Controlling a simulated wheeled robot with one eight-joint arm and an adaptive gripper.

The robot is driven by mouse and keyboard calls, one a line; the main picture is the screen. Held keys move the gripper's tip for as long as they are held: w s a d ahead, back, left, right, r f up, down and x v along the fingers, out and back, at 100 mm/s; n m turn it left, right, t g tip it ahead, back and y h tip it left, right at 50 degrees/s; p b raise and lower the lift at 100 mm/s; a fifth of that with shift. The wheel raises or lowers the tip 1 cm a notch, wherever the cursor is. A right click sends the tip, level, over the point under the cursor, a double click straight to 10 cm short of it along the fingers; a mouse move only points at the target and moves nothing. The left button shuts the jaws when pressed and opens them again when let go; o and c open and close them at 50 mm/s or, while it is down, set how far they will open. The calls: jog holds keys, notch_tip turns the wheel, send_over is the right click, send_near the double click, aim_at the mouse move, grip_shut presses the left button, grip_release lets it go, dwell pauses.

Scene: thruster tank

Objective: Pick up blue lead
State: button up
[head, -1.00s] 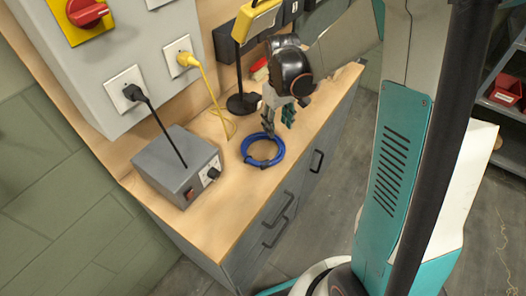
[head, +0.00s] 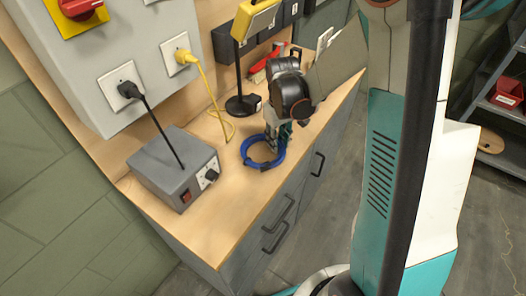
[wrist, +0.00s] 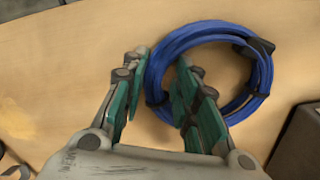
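The blue lead (head: 247,153) lies coiled in a ring on the wooden worktop, with dark ties on it. It also shows in the wrist view (wrist: 202,34). My gripper (head: 277,140) is down at the coil, at its far right side in the head view. In the wrist view my gripper (wrist: 160,70) is open, with its teal fingers apart. The left side of the coil runs between the two fingers, and the right finger overlaps the inside of the ring. Whether a finger touches the lead I cannot tell.
A grey box (head: 170,165) with a red switch and a knob stands left of the coil. A black lamp base (head: 240,106) stands behind it. A yellow cable (head: 215,98) hangs to the worktop.

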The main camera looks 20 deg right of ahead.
grip_shut()
notch_tip(320, 180, up, 20)
jog(key=p, duration=0.6)
jog(key=shift+p, duration=0.35)
